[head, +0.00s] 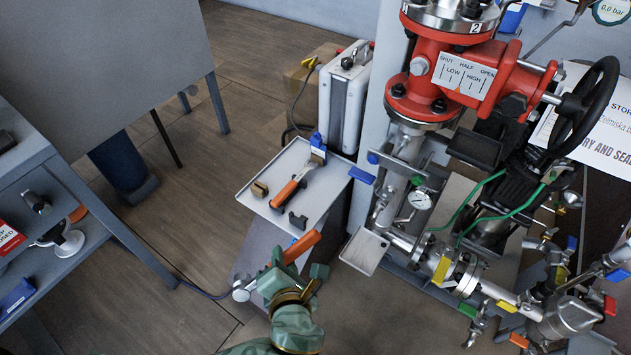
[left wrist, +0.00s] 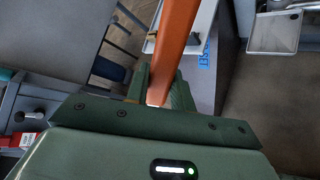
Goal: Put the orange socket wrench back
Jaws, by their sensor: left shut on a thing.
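My left gripper (head: 289,272) is shut on the orange socket wrench (head: 302,246). The wrench's orange handle slants up and to the right out of the jaws. A silver end (head: 242,290) shows on the left side of the gripper. In the left wrist view, the orange handle (left wrist: 177,38) rises from between the green fingers (left wrist: 160,88). The wrench is held in front of a grey tray (head: 325,186), near its front edge as seen from the head. My right gripper is not in view.
On the tray lie another orange-handled tool (head: 288,188), a brown block (head: 259,190), a dark block (head: 298,220) and a blue-topped piece (head: 318,145). A red valve (head: 430,75) with a black handwheel (head: 588,105) and pipes stands right. Shelves (head: 60,200) stand left.

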